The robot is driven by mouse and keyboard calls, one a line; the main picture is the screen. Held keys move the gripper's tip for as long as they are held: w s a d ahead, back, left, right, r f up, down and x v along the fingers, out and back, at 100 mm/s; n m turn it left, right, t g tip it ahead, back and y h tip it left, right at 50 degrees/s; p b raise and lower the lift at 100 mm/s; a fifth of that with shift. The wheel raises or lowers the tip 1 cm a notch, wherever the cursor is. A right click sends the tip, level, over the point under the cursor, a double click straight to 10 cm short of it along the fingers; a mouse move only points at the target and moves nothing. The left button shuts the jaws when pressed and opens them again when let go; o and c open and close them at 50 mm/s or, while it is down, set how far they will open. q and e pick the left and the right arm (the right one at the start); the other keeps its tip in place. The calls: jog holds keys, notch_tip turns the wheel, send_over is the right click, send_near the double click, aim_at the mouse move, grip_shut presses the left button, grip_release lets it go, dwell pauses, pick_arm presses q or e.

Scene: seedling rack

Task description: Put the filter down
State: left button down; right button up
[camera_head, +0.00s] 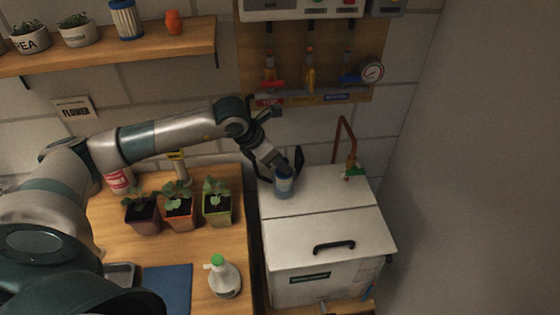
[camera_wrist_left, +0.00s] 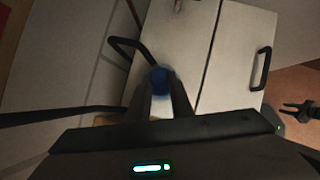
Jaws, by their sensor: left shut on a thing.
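The filter (camera_head: 284,186) is a small cylinder with a blue end and a pale body. It is at the back left of the white box's lid (camera_head: 321,205) in the head view. My left gripper (camera_head: 282,170) is shut on it from above. I cannot tell whether its base touches the lid. In the left wrist view the blue end of the filter (camera_wrist_left: 160,80) shows between the two fingertips (camera_wrist_left: 160,92), with the white lid (camera_wrist_left: 232,60) beyond.
A copper pipe with a green-handled valve (camera_head: 352,168) rises at the lid's back right. A black handle (camera_head: 334,247) is on the lid's front. The lid's middle is clear.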

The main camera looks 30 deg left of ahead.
pick_arm(q)
jog(key=shift+f+p, duration=0.2)
jog(key=shift+p, duration=0.1)
jog(key=shift+w+a+f, duration=0.1)
jog(key=shift+w+f, duration=0.05)
jog(key=shift+f, duration=0.2)
pick_arm(e)
jog(key=shift+d+r, duration=0.35)
jog(key=shift+r, duration=0.45)
pick_arm(q)
jog(key=shift+f+b, duration=0.35)
jog(key=shift+f, duration=0.05)
pick_arm(e)
jog(key=shift+f, duration=0.45)
pick_arm(q)
jog(key=c, duration=1.6)
grip_release()
pick_arm(e)
jog(key=shift+a, duration=0.25)
pick_arm(q)
jog(key=shift+r, duration=0.1)
pick_arm(e)
jog(key=shift+r, duration=0.15)
